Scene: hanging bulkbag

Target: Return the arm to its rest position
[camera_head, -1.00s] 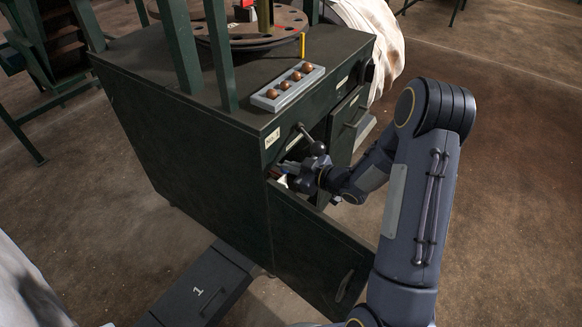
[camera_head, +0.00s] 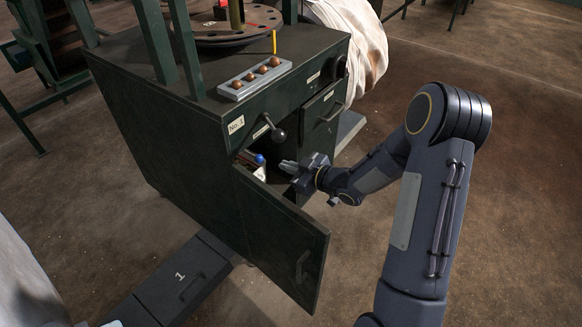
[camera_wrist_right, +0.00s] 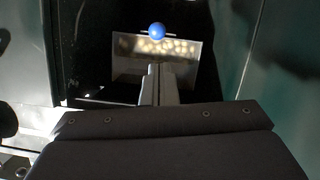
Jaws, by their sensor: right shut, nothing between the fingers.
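My right arm (camera_head: 425,190) reaches in from the lower right. In the wrist view the closed fingers (camera_wrist_right: 159,85) point into the cabinet opening. Beyond them, inside, is a blue ball (camera_wrist_right: 157,31) above a pale panel with several light round shapes (camera_wrist_right: 165,48). The blue ball also shows in the head view (camera_head: 260,159). My left gripper does not show.
The cabinet door (camera_head: 285,240) hangs open below and left of my right gripper. A black-knobbed lever (camera_head: 278,135) sticks out above the opening. A grey tray with several brown balls (camera_head: 255,78) lies on top. Floor at right is clear.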

